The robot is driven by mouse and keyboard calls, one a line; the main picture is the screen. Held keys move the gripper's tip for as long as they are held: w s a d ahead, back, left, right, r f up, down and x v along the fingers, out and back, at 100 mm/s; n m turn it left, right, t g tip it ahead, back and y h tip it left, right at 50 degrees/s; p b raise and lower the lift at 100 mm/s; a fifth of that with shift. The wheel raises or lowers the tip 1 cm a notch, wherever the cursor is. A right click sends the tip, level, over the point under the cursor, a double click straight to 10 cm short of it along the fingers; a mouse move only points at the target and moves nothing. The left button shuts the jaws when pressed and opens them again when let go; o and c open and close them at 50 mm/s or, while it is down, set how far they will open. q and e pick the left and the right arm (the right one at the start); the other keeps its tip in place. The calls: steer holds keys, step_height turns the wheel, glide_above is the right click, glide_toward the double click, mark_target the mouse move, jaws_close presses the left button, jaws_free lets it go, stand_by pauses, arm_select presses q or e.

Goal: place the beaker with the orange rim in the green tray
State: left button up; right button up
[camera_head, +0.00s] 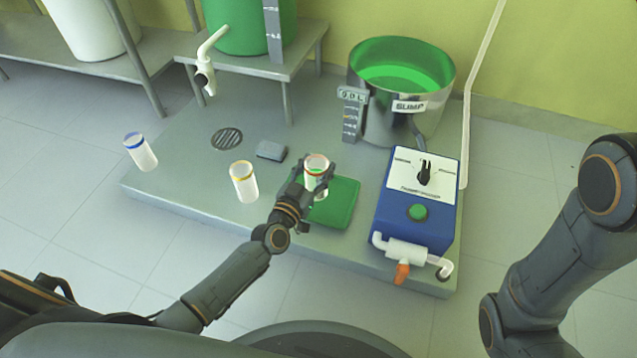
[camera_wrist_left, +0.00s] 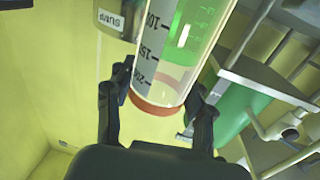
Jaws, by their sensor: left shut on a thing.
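The beaker with the orange rim (camera_head: 316,164) is clear and stands upright in my left gripper (camera_head: 314,181). The left gripper is shut on it, with dark fingers on both sides of the beaker. In the left wrist view, the beaker (camera_wrist_left: 173,52) shows its scale marks and its orange rim near the gripper (camera_wrist_left: 160,100). The green tray (camera_head: 340,208) lies flat on the grey platform. The beaker appears over the tray's left back part; I cannot tell whether its base touches the tray. My right gripper is out of view.
A yellow-rimmed beaker (camera_head: 243,182) stands left of the gripper, and a blue-rimmed one (camera_head: 140,152) farther left. A small grey block (camera_head: 271,150) lies behind. The blue pump box (camera_head: 415,208) stands right of the tray, the metal sump (camera_head: 385,115) behind it.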

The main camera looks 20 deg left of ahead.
arm_select(q)
steer(key=shift+w+f, duration=0.3)
steer(key=shift+f, duration=0.1)
steer(key=f+b, duration=0.3)
steer(key=shift+w+d+f, duration=0.1)
steer(key=shift+w, duration=0.2)
steer(key=shift+f+b, duration=0.2)
steer(key=shift+b, duration=0.15)
steer(key=shift+f, duration=0.1)
steer(key=shift+f, duration=0.15)
steer(key=o, duration=1.6)
